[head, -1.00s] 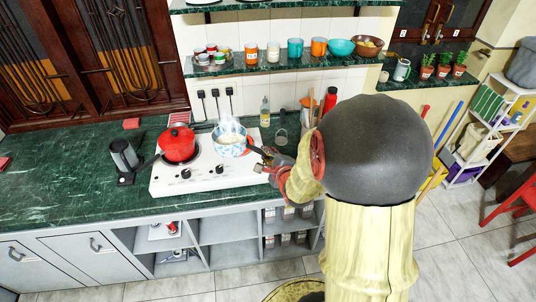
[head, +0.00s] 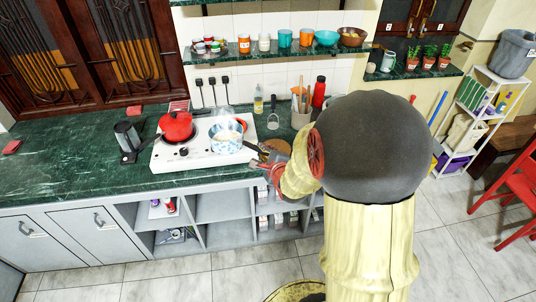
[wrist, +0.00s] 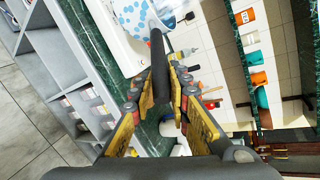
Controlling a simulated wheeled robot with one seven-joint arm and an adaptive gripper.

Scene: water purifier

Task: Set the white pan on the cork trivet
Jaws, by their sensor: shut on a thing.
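The white pan (head: 226,141) has a blue pattern and steams. In the wrist view the handle (wrist: 159,65) lies between the yellow fingers of my gripper (wrist: 164,88), and the pan (wrist: 139,14) shows at the top edge. A brown round thing, likely the cork trivet (head: 279,145), lies on the counter right of the stove, partly hidden behind my gripper.
A red pot (head: 176,127) sits on the left burner of the white stove (head: 172,160). A bottle (head: 258,100), a utensil crock (head: 300,119) and a red flask (head: 319,92) stand behind the trivet. Green counter (head: 70,160) is clear at the left front.

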